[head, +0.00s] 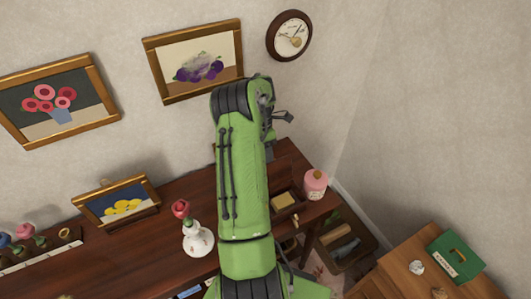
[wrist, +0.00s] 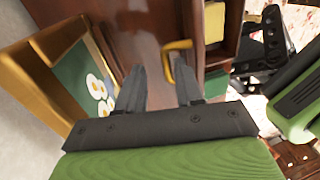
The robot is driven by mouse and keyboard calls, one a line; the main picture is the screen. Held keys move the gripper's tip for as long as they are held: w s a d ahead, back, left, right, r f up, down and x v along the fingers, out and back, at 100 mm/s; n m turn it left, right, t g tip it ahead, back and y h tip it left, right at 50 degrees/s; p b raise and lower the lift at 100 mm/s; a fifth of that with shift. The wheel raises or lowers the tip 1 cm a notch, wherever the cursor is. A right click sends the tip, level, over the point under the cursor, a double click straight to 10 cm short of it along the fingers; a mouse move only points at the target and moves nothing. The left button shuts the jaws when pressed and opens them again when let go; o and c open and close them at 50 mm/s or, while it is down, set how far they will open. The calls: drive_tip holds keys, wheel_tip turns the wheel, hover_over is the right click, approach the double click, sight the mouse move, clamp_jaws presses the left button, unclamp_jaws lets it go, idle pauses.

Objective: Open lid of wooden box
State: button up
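A dark reddish-brown wooden panel with a yellow-brass handle (wrist: 178,44) lies just beyond my fingertips in the wrist view. It looks like part of the wooden box (wrist: 135,28), but I cannot tell its full outline or whether it is the lid. Beside it, an open compartment holds a pale yellow block (wrist: 214,22), seen in the head view (head: 284,200) right of my arm. My gripper (wrist: 158,68) is open and empty, its two dark fingers spread near the handle, with no clear contact. In the head view my green arm hides much of the box.
A gold-framed daisy picture (wrist: 72,75) stands close left of my fingers in the wrist view. A pink jar (head: 316,184) and a white vase (head: 197,239) stand on the dark table (head: 130,258). A green box (head: 455,256) sits on the desk at right.

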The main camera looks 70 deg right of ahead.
drive_tip(key=p+v, duration=0.3)
drive_tip(key=v, duration=1.2)
drive_tip(key=shift+r, duration=0.4)
drive_tip(key=w+a+r+m+t+h, duration=0.1)
drive_tip(key=w+a+r, duration=0.35)
drive_tip(key=a, duration=0.25)
drive_tip(key=w+a+r+m+t, duration=0.1)
drive_tip(key=w+a+r+m, duration=0.1)
drive_tip(key=w+a+r, duration=0.45)
drive_tip(key=w+a+r+m+t+h, duration=0.1)
drive_tip(key=w+a+r, duration=0.15)
drive_tip(key=a, duration=0.65)
drive_tip(key=s+a+r+m+t, duration=0.1)
drive_tip(key=s+a, duration=0.2)
drive_tip(key=a, duration=0.5)
drive_tip(key=s+a+r+m+t, duration=0.2)
drive_tip(key=s+a, duration=0.1)
drive_tip(key=a, duration=0.6)
drive_tip(key=s+a+f+m+t, duration=0.1)
drive_tip(key=s+a+f+m, duration=0.1)
drive_tip(key=s+a+f, duration=0.3)
drive_tip(key=s+a, duration=0.1)
drive_tip(key=s, duration=0.2)
drive_tip(key=shift+s+t, duration=0.2)
drive_tip(key=shift+t, duration=0.1)
